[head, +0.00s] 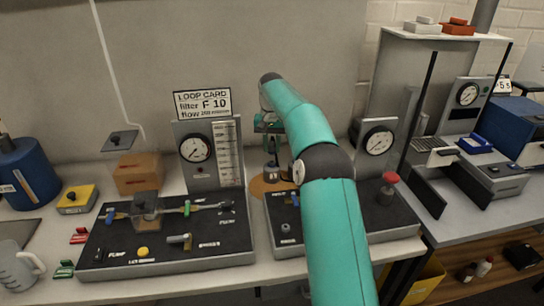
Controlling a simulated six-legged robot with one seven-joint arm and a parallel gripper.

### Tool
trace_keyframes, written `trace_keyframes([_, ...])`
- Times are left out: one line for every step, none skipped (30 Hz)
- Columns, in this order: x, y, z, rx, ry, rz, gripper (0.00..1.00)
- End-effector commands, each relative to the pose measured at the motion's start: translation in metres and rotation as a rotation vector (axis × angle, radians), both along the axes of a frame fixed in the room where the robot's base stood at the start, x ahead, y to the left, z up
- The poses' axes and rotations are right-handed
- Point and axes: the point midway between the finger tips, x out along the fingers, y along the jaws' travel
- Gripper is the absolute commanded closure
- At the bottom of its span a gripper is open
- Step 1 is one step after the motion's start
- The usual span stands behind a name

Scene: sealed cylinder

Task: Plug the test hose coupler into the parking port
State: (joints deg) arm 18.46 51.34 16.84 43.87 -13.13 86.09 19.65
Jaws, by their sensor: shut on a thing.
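My gripper (271,146) is above the back left part of the right-hand black panel (352,224), pointing down. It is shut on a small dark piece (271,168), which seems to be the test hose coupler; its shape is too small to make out. An orange-brown round disc (262,188) lies below and behind it. A small dark round fitting (286,228) on the panel's front left may be the parking port, but its label is not readable. My teal arm hides the middle of this panel, and no hose is clearly visible.
The left panel (150,242) holds a gauge (196,149), blue and green handles and a yellow button. A red knob (390,179) and another gauge (378,140) stand right of my arm. A blue canister (27,175) and a jug (20,265) are far left.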

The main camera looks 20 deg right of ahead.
Motion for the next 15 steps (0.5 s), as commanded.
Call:
trace_keyframes([0.000, 0.000, 0.002, 0.000, -0.001, 0.000, 1.00])
trace_keyframes([0.000, 0.000, 0.003, 0.000, -0.001, 0.000, 1.00])
trace_keyframes([0.000, 0.000, 0.005, 0.000, 0.000, 0.000, 1.00])
trace_keyframes([0.000, 0.000, 0.006, 0.000, 0.000, 0.000, 1.00])
trace_keyframes([0.000, 0.000, 0.007, 0.000, 0.000, 0.000, 1.00])
trace_keyframes([0.000, 0.000, 0.008, 0.000, 0.000, 0.000, 1.00])
trace_keyframes([0.000, 0.000, 0.009, 0.000, 0.000, 0.000, 1.00])
trace_keyframes([0.000, 0.000, 0.010, 0.000, 0.000, 0.000, 1.00])
trace_keyframes([0.000, 0.000, 0.012, 0.000, -0.001, 0.000, 1.00])
trace_keyframes([0.000, 0.000, 0.013, 0.000, -0.001, 0.000, 1.00])
trace_keyframes([0.000, 0.000, 0.014, 0.000, -0.001, 0.000, 1.00])
trace_keyframes([0.000, 0.000, 0.015, 0.000, -0.001, 0.000, 1.00])
trace_keyframes([0.000, 0.000, 0.016, 0.000, 0.000, 0.001, 1.00])
trace_keyframes([0.000, 0.001, 0.017, 0.000, 0.000, 0.001, 1.00])
trace_keyframes([0.000, 0.001, 0.019, 0.000, 0.000, 0.001, 1.00])
